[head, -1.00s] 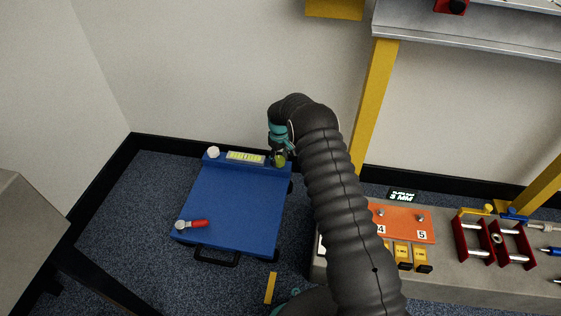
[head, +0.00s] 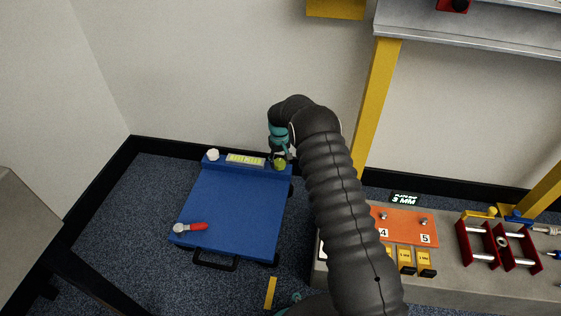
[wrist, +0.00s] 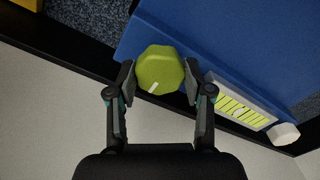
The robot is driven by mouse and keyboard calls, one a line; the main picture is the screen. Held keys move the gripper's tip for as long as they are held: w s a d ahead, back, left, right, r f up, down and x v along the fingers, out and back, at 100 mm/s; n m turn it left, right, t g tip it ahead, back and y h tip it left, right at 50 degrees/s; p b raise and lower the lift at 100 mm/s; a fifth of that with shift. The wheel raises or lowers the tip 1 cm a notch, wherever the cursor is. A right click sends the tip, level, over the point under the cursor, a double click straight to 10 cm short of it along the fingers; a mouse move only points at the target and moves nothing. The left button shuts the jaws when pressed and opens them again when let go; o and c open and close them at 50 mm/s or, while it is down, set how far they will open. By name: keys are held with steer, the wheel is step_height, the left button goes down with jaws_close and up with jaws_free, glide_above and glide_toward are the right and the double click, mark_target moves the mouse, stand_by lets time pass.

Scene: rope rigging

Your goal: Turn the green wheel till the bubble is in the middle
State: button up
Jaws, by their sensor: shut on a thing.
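The green wheel (wrist: 159,70) is a faceted knob with a white mark, at one end of the blue platform's (head: 235,205) back edge. My gripper (wrist: 159,82) has its two fingers on opposite sides of the wheel and is shut on it. In the head view the wheel (head: 280,163) shows just below my gripper (head: 284,156). The level vial (head: 245,160) is a yellow-green strip with dark marks beside the wheel. It also shows in the wrist view (wrist: 240,107). The bubble is too small to make out in either view.
A white knob (head: 213,155) sits at the vial's other end. A red-handled tool (head: 192,227) lies on the platform's front left. A yellow post (head: 373,105) rises behind my arm.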

mark_target(279, 162)
steer(key=o, duration=1.2)
steer(key=shift+a, duration=0.15)
steer(key=shift+c, duration=0.2)
step_height(279, 162, up, 12)
